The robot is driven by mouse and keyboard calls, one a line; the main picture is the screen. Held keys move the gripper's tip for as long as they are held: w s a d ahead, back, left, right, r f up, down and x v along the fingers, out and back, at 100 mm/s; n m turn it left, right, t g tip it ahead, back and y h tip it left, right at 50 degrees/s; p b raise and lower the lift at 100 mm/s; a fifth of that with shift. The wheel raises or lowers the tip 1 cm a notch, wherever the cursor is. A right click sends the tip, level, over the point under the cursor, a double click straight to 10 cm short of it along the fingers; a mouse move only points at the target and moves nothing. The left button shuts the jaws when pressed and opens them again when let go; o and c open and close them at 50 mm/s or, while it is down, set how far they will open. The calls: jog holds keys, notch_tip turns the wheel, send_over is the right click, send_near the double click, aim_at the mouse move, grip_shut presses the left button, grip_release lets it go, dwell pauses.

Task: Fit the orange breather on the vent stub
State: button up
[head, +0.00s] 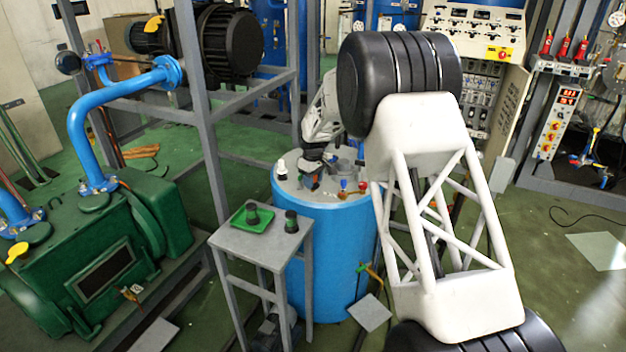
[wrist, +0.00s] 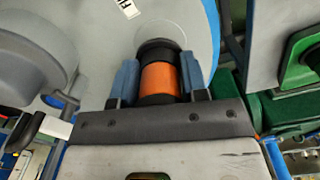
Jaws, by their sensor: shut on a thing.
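The orange breather (wrist: 160,78) is a short cylinder with an orange band between black ends. My gripper (wrist: 158,80) is shut on it, with one blue finger on each side. In the head view my gripper (head: 311,180) points down at the lid of the blue tank (head: 325,240), and the breather is too small to make out clearly. In the wrist view the breather's far black end overlaps a pale round patch on the grey lid (wrist: 100,50). The vent stub is not clearly visible; I cannot tell whether the breather touches it.
Other fittings stand on the lid, including a white-topped one (head: 282,168) and small red and blue valves (head: 352,188). A frame post (head: 205,120) rises at left.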

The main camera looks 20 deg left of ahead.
jog(key=shift+f, duration=1.1)
dwell(1.9)
jog(key=o, duration=1.6)
jog(key=shift+r, duration=0.15)
jog(key=shift+r, duration=3.35)
